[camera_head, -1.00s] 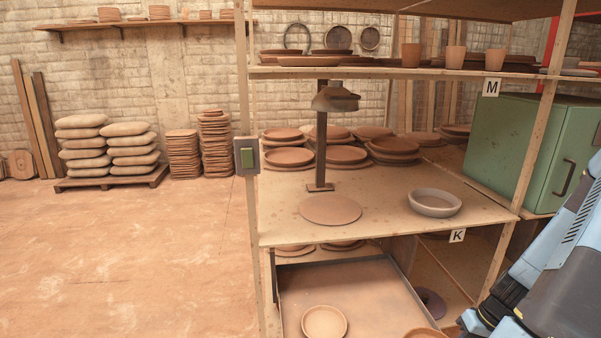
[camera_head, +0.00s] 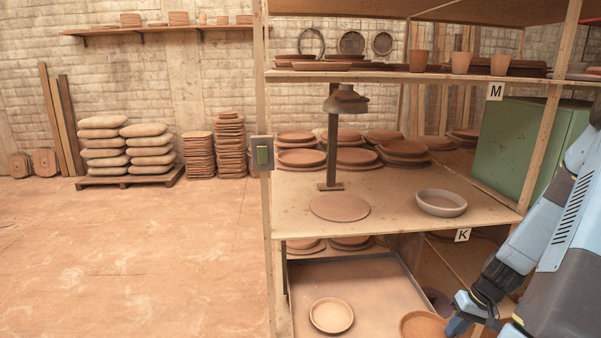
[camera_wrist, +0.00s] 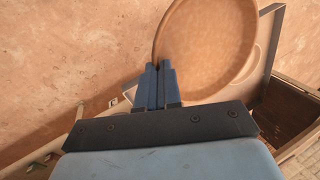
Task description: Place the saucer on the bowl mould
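A round terracotta saucer (camera_head: 424,326) shows at the bottom of the head view, cut off by the frame's edge. It also shows in the wrist view (camera_wrist: 208,45), large and close. My gripper (camera_head: 458,324) is at the saucer's right side. In the wrist view its blue fingers (camera_wrist: 160,68) are closed together on the saucer's near rim, whose pinched edge is hidden between them. A shallow greyish bowl-shaped piece (camera_head: 441,203), which looks like the bowl mould, sits on the middle shelf above label K. Its inside is empty.
Another terracotta dish (camera_head: 331,315) lies in the grey-edged lower tray (camera_head: 372,272). A flat disc (camera_head: 340,207) lies left of the mould, before a dark post (camera_head: 332,150). Stacked plates stand behind. A green cabinet (camera_head: 525,145) stands right. The upper shelf (camera_head: 400,72) overhangs.

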